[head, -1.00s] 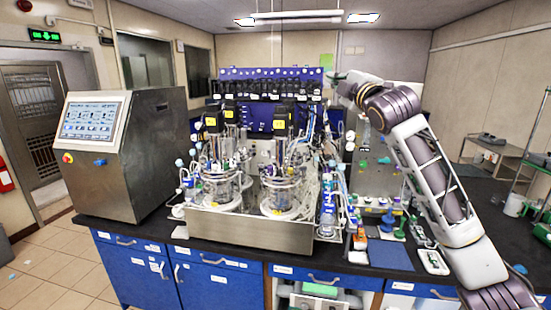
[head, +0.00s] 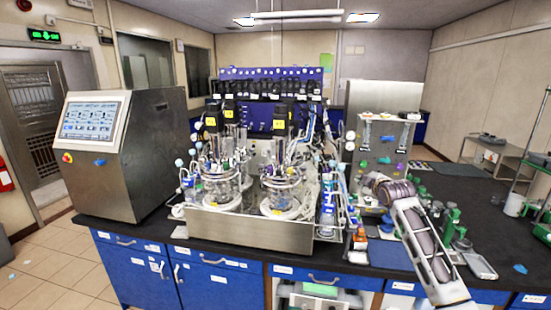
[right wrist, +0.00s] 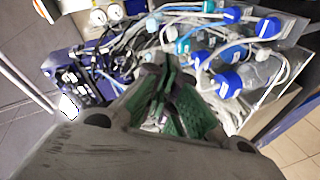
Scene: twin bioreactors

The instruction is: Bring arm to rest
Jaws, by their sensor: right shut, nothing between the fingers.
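My right arm (head: 425,240) comes in from the lower right in the head view. It is bent low over the right part of the bench, and its wrist (head: 385,187) is beside the right end of the bioreactor station. The fingers are hard to make out there. In the right wrist view my right gripper (right wrist: 166,72) shows green-padded fingers drawn together with nothing held. Blue-capped bottles (right wrist: 232,78) and tubing appear beyond the fingers. The twin bioreactors, left vessel (head: 221,187) and right vessel (head: 284,190), stand in a steel tray (head: 250,232). My left gripper is not in view.
A control cabinet with a screen (head: 92,117) stands at the left end of the bench. A steel rack (head: 382,150) stands behind my wrist. A blue mat (head: 388,256) and several small green and grey items lie around the forearm. Dark bench top (head: 500,220) is mostly clear at right.

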